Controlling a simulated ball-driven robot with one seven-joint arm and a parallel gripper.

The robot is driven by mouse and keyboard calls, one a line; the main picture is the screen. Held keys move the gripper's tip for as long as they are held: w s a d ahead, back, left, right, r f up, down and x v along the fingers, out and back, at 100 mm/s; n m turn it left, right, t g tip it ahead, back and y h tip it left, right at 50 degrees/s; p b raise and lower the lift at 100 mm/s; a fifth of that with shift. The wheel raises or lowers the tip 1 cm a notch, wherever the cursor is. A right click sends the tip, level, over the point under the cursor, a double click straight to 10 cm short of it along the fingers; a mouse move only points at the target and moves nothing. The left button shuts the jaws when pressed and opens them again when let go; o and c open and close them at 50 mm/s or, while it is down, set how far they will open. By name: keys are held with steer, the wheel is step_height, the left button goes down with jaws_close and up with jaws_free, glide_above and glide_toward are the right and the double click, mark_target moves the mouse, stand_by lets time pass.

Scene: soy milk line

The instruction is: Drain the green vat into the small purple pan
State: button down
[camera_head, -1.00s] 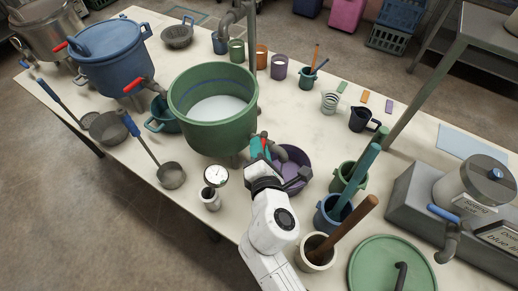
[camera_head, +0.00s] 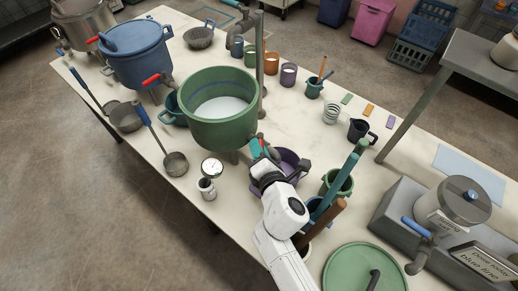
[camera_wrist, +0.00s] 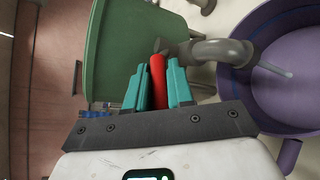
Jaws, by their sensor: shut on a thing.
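The green vat (camera_head: 222,118) stands on short legs on the table, with white liquid and a blue line inside. Its grey outlet pipe (camera_wrist: 212,50) bends toward the small purple pan (camera_wrist: 258,112), low beside the vat; the pan also shows partly behind my gripper in the head view (camera_head: 292,160). My gripper (camera_wrist: 158,88) has its teal fingers shut on the red tap handle (camera_wrist: 157,75) of the green vat. A pale streak (camera_wrist: 275,70) shows in the pan near the spout; I cannot tell whether it is flowing liquid.
A blue vat (camera_head: 137,55) with a red tap handle stands at the left. Pots with upright tools (camera_head: 335,182) crowd my arm's right. A green lid (camera_head: 350,272) lies near the front edge.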

steer(key=c, duration=1.1)
jaws_free()
steer(key=shift+p+v, duration=0.8)
steer(key=shift+v, duration=2.95)
steer(key=shift+c, duration=0.2)
